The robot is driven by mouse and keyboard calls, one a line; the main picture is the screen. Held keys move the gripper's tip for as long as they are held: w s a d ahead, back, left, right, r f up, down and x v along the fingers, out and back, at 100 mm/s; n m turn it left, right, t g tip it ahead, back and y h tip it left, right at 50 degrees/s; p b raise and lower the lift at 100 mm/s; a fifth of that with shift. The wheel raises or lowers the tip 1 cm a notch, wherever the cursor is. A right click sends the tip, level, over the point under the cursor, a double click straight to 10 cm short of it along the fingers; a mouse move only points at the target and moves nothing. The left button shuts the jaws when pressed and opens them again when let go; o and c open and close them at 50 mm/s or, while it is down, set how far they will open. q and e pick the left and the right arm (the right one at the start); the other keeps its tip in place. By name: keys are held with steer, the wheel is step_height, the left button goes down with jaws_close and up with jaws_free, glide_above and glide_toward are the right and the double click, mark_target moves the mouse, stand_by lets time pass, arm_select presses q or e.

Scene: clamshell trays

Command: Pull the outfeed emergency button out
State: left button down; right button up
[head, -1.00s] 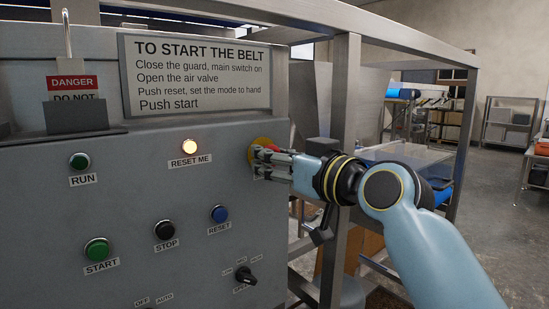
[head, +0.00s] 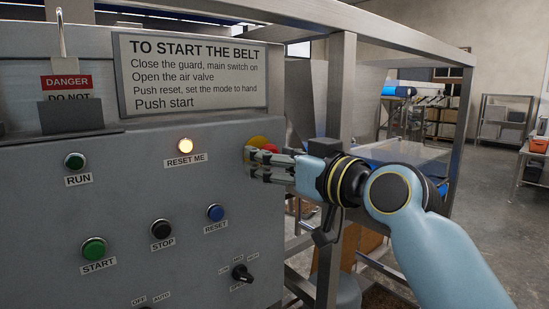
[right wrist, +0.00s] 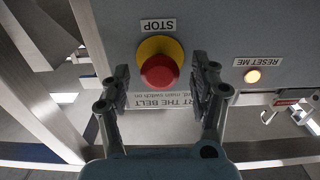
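The outfeed emergency button is a red mushroom head on a yellow disc on the grey panel. In the right wrist view the red head (right wrist: 159,71) sits between the two fingers, with a STOP label that appears upside down beside it. In the head view the button (head: 269,148) is partly hidden behind my fingers. My right gripper (head: 250,164) is at the panel's right edge; in the right wrist view the gripper (right wrist: 163,76) is open around the button, with a gap showing on each side. My left gripper is not in view.
The panel also carries a lit RESET ME lamp (head: 186,146), a green START button (head: 94,249), a black STOP button (head: 161,229), a blue RESET button (head: 215,213) and a black selector (head: 241,273). A metal guard frame (head: 341,100) stands right of the panel.

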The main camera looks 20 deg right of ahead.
steer(key=v, duration=1.2)
stand_by(0.3)
